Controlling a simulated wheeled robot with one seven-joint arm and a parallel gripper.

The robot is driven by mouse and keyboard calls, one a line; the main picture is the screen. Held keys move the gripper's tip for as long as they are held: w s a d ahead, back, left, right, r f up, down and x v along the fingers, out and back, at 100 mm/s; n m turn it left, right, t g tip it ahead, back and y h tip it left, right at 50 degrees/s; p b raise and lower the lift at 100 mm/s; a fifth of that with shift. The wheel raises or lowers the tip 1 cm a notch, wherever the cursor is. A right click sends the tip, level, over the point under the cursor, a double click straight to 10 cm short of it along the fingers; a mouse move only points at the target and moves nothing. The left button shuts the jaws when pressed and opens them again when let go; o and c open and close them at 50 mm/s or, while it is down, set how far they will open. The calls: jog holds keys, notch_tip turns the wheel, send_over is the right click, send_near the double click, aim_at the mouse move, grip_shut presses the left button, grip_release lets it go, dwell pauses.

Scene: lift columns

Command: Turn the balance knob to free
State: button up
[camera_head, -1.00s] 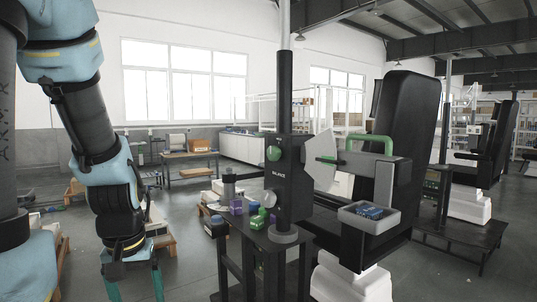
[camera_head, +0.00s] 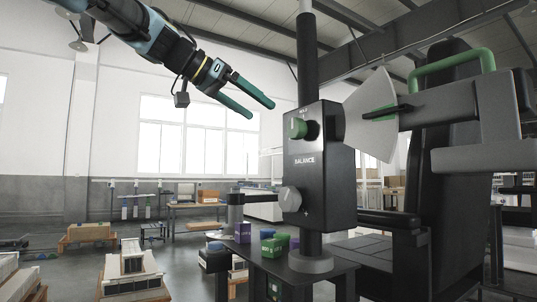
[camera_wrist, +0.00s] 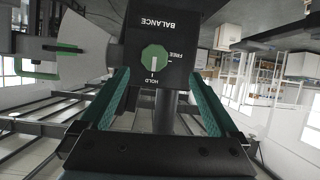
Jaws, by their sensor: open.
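The balance knob (camera_head: 298,128) is green and sits on the upper front of a black box (camera_head: 318,165) marked BALANCE, on a dark column. In the wrist view the knob (camera_wrist: 155,58) shows upside down, its white pointer line toward HOLD; the FREE mark is to the side. My gripper (camera_head: 262,109) is open and empty, up and left of the knob in the head view, apart from it. In the wrist view its teal fingertips (camera_wrist: 158,75) spread on either side of the knob's line, with the knob ahead of them.
A grey knob (camera_head: 290,198) sits lower on the same box. A pale fan-shaped plate (camera_head: 372,118) and a grey arm with a green handle (camera_head: 452,66) stand right of it. Small coloured boxes (camera_head: 270,245) are on the stand below. The space left of the box is open.

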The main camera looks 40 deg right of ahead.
aim_at(293, 124)
jog(key=shift+m+g, duration=0.3)
jog(key=shift+m, duration=0.1)
jog(key=x, duration=0.3)
jog(key=r+p+x, duration=0.1)
jog(key=x, duration=0.3)
jog(key=p+x, duration=0.1)
jog(key=x, duration=0.2)
jog(key=shift+s+d, duration=0.25)
jog(key=shift+d, duration=0.4)
jog(key=shift+c, duration=0.4)
jog(key=c, duration=1.3)
